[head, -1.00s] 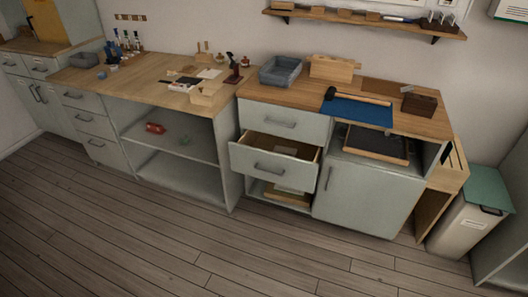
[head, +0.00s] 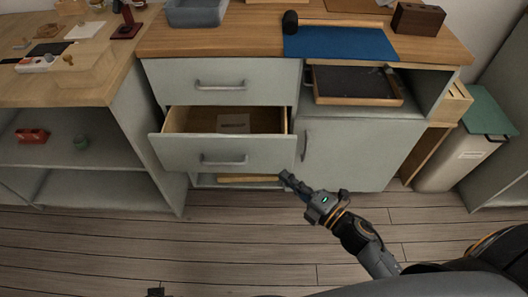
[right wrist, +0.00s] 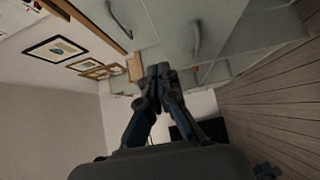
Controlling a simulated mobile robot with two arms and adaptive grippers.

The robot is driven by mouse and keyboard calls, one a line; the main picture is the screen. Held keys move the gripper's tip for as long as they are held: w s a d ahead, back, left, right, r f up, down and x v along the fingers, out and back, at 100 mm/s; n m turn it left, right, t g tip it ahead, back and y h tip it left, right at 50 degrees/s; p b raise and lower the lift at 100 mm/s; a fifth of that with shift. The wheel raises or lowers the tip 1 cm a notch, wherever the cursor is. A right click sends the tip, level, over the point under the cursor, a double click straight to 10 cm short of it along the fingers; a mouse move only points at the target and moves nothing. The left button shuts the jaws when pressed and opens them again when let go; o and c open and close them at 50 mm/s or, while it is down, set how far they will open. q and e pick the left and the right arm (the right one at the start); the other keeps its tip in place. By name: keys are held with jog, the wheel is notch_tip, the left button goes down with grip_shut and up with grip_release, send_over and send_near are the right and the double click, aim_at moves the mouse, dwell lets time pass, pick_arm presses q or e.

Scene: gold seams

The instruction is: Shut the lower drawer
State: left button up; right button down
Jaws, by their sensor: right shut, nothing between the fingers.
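In the head view the lower drawer (head: 222,153) is pulled out below a shut upper drawer (head: 220,82). Its front is pale grey-green with a dark bar handle (head: 223,160), and a pale card (head: 233,123) lies inside. My right gripper (head: 284,175) is shut and empty. In the picture its tips are just below the right end of the drawer front; I cannot tell whether they touch it. In the right wrist view the shut fingertips (right wrist: 159,70) show against pale cabinet fronts with handles. My left gripper is not clearly visible.
Below the drawer an open space holds a wooden piece (head: 250,179). A cupboard door (head: 355,155) stands to the right, under a shelf with a dark tray (head: 352,85). Open shelves (head: 80,180) stand at left and a bin (head: 455,160) at far right. Floor in front is clear.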

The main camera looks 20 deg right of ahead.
send_near(254, 139)
jog(key=w+a, duration=0.2)
jog(key=a, duration=0.2)
jog(key=shift+w+d, duration=0.25)
jog(key=shift+w, duration=0.25)
jog(key=shift+w+d, duration=0.25)
jog(key=shift+w, duration=0.25)
pick_arm(q)
jog(key=shift+w+r, duration=0.1)
jog(key=shift+r, duration=0.8)
pick_arm(e)
jog(key=shift+w+d, duration=0.2)
jog(key=shift+w, duration=0.4)
